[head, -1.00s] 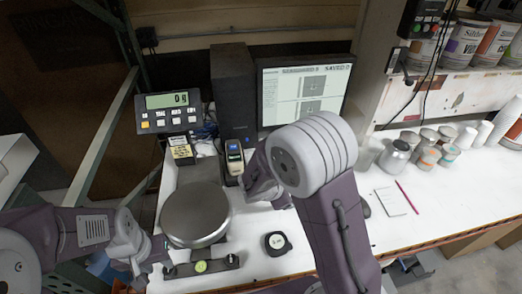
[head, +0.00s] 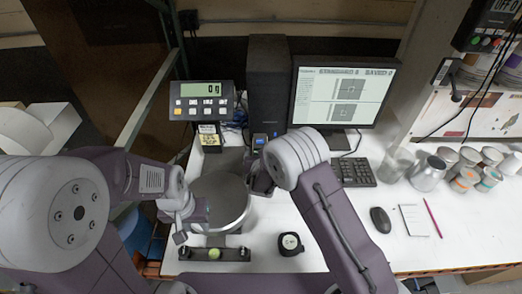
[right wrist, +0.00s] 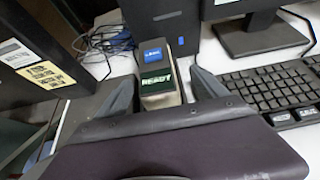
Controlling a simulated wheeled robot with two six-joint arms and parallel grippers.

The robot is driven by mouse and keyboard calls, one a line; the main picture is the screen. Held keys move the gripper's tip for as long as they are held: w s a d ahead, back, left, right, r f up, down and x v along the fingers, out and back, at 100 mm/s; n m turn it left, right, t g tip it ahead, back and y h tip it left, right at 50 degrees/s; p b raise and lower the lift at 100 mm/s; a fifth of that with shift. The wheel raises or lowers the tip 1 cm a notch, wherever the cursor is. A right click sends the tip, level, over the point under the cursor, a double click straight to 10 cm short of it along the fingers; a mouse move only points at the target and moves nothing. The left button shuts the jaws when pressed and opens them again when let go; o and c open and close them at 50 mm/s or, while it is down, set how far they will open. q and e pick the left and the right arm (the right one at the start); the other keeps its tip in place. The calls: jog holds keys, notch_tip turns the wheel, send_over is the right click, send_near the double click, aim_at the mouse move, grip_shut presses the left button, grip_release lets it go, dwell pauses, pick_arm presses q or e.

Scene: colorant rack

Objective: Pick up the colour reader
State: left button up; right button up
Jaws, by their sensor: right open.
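The colour reader is a small upright device with a blue label and a dark screen reading READY. In the right wrist view the colour reader (right wrist: 158,88) stands between the two spread fingers of my right gripper (right wrist: 162,92), with no clear contact visible. In the head view only the top of the colour reader (head: 260,139) shows, in front of the black tower. My right gripper (head: 262,181) is largely hidden by its arm there. My left gripper (head: 190,226) is at the front left of the round metal scale pan, its jaw opening unclear.
The scale pan (head: 222,196) lies left of my right gripper. A scale display (head: 203,101), black tower (head: 268,82) and monitor (head: 345,92) stand behind. A keyboard (head: 354,172), mouse (head: 380,220) and round black tape measure (head: 290,243) lie on the white bench.

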jog(key=x, duration=0.1)
jog(key=p+x, duration=0.2)
jog(key=x, duration=0.1)
jog(key=shift+a+f, duration=0.15)
jog(key=shift+a, duration=0.15)
jog(key=shift+w+d+f, duration=0.1)
jog(key=shift+w+f, duration=0.2)
jog(key=shift+w, duration=0.1)
grip_shut()
jog(key=shift+r, duration=0.1)
